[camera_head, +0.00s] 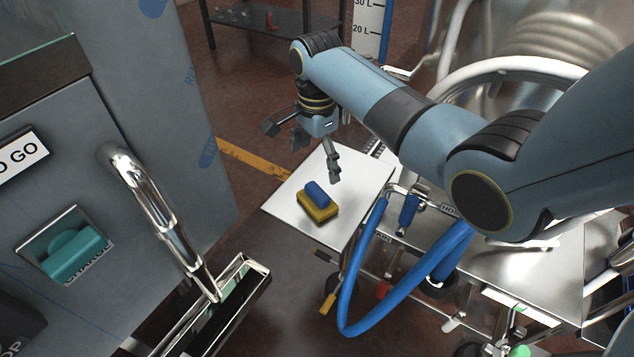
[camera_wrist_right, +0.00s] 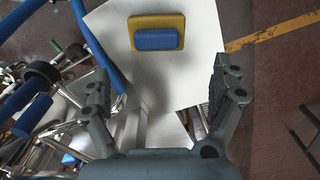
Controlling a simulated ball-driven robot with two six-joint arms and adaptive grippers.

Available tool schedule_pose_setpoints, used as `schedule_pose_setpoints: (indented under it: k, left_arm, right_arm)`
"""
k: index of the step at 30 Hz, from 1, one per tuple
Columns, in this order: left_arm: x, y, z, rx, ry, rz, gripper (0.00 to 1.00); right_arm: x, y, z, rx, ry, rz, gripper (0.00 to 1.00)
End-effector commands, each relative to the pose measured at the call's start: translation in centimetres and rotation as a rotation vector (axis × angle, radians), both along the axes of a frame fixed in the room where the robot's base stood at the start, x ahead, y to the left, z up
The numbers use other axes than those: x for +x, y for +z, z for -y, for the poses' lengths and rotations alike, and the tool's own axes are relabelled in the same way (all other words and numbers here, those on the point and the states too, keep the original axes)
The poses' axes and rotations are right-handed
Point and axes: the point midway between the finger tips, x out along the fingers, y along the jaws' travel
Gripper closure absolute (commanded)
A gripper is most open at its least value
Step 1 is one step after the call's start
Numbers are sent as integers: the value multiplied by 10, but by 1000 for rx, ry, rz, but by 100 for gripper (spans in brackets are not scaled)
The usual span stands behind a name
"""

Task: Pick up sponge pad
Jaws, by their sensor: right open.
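The sponge pad (camera_head: 317,203) is a yellow block with a blue grip on top. It lies flat on a white-topped cart shelf (camera_head: 290,185). It also shows in the right wrist view (camera_wrist_right: 155,34), near the top middle. My right gripper (camera_head: 318,160) is above and behind the pad, apart from it. In the right wrist view its two fingers (camera_wrist_right: 162,95) are spread wide with nothing between them, and the pad lies beyond the fingertips. My left gripper does not show.
A blue hose (camera_head: 352,290) hangs in a loop right of the shelf, by a metal frame. A grey machine (camera_head: 90,180) with a chrome handle (camera_head: 165,220) stands at the left. A metal vessel (camera_head: 540,45) stands at the back right. The shelf around the pad is clear.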

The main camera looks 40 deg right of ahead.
Motion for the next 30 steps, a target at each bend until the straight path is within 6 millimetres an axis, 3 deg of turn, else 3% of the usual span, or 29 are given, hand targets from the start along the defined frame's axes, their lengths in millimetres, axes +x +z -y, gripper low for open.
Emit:
schedule_pose_setpoints:
  k: [1, 6, 9, 14, 21, 29, 30]
  left_arm:
    - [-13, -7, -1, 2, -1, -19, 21]
    - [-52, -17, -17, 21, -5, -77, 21]
    - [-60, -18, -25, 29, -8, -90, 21]
    - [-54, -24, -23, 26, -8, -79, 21]
    - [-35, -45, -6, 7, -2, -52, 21]
    - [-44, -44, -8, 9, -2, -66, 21]
    - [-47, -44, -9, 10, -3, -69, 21]
  right_arm:
    - [-2, -14, -1, 1, 0, -7, 6]
    - [-2, -41, -1, 1, 1, -5, 6]
    - [-2, -48, 0, 1, 1, -4, 6]
    - [-2, -60, 0, 1, 1, -4, 6]
    - [-4, -98, 2, 1, 1, -6, 6]
    - [-3, -100, 2, 1, 2, -3, 6]
    - [-3, -100, 2, 1, 2, -3, 11]
